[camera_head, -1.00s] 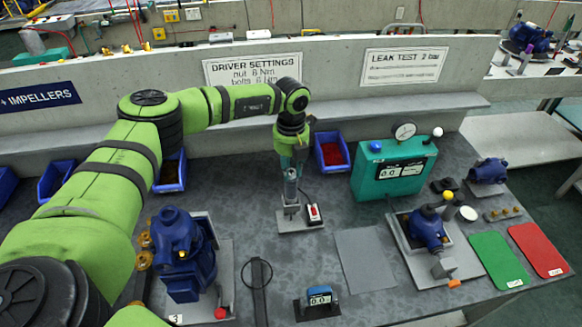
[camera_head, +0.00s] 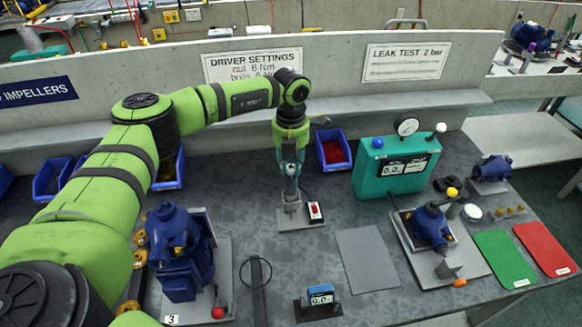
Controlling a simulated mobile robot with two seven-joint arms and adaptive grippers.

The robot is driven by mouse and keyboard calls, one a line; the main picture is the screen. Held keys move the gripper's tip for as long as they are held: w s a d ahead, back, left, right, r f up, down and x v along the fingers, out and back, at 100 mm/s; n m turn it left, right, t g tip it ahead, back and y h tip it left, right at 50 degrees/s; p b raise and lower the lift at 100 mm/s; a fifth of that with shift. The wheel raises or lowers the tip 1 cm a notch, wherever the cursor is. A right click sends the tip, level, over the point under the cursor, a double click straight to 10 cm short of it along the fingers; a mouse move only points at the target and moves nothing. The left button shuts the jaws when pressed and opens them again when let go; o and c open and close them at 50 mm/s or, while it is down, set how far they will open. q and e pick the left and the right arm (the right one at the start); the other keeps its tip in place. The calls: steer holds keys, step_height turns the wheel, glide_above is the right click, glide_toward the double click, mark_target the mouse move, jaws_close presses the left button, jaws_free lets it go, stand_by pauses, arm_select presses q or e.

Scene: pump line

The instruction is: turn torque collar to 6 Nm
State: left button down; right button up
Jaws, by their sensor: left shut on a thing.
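The grey driver (camera_head: 291,193) stands upright in its small stand (camera_head: 303,224) in the middle of the bench. My left gripper (camera_head: 290,172) points down over it and is shut on its upper part. The torque collar is at or just under the fingers. It is too small and too hidden to read its setting. My right gripper is not in view.
A red switch box (camera_head: 314,211) stands just right of the driver. A red-filled blue bin (camera_head: 333,150) is behind it, and a teal leak tester (camera_head: 395,167) stands to the right. A blue pump (camera_head: 180,250) is at front left. The grey mat (camera_head: 367,260) is clear.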

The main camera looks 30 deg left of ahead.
mark_target(290, 167)
arm_select(q)
steer(key=m+b, duration=0.1)
steer(key=m, duration=0.2)
steer(key=shift+f+b, duration=0.1)
steer(key=shift+b, duration=0.3)
steer(key=shift+m+b, duration=0.5)
steer(key=shift+m, duration=1)
steer(key=shift+a, duration=0.1)
steer(key=c, duration=1)
jaws_free()
step_height(290, 167, up, 12)
